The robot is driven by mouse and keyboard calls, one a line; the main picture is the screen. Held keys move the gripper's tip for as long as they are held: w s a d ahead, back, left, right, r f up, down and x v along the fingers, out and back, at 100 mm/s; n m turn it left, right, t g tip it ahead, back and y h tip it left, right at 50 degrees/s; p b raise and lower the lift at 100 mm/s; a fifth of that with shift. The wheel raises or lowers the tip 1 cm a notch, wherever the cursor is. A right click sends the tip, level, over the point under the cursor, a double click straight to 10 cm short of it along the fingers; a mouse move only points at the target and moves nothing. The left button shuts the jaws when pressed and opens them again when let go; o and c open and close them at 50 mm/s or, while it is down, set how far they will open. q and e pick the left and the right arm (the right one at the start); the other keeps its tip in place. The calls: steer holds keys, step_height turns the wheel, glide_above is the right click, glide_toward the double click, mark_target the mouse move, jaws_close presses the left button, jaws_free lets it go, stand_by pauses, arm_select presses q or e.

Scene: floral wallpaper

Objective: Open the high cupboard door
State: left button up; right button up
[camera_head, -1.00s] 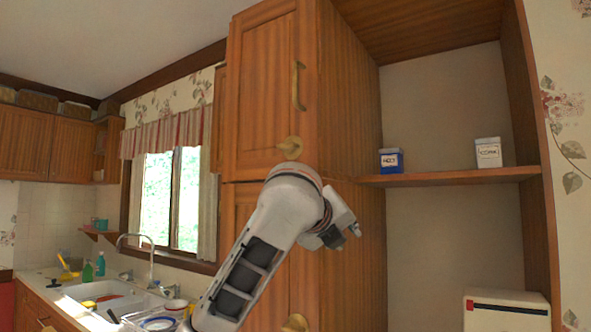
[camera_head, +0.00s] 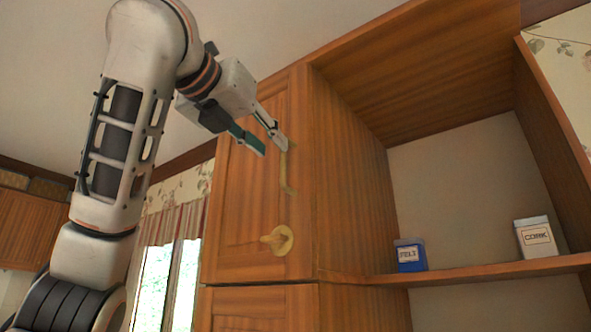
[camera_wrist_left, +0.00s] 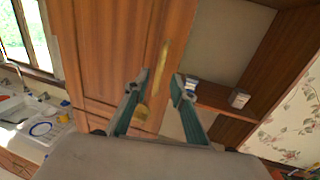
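The high cupboard door (camera_head: 243,210) is shut, a wooden panel door with a long vertical brass handle (camera_head: 284,172) near its right edge and a round brass knob (camera_head: 278,240) below. The door also shows in the left wrist view (camera_wrist_left: 105,45), with its handle (camera_wrist_left: 163,60) ahead of the gripper. My left gripper (camera_head: 272,147) is open, its two fingers apart, close to the upper end of the handle. In the left wrist view the handle lies between the fingers' lines of reach; whether they touch it I cannot tell. My right gripper is not in view.
Open shelving stands right of the cupboard, with a blue-and-white FELT box (camera_head: 410,256) and a white CORK box (camera_head: 535,238) on the shelf (camera_head: 480,271). A lower cupboard door (camera_head: 255,308) is beneath. A window and sink are at left.

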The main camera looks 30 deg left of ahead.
mark_target(282, 155)
arm_select(q)
steer(key=shift+w+a+r+p, duration=0.15)
steer(key=shift+w+p, duration=0.15)
steer(key=shift+w, duration=0.2)
steer(key=shift+w+r+p, duration=0.1)
steer(key=shift+w+p, duration=0.2)
steer(key=shift+w, duration=0.15)
steer(key=w, duration=0.1)
steer(key=w+p, duration=0.1)
steer(key=w, duration=0.1)
steer(key=shift+w+a, duration=0.2)
steer(key=shift+w, duration=0.1)
steer(key=shift+w+a+f, duration=0.1)
steer(key=shift+w, duration=0.6)
jaws_close()
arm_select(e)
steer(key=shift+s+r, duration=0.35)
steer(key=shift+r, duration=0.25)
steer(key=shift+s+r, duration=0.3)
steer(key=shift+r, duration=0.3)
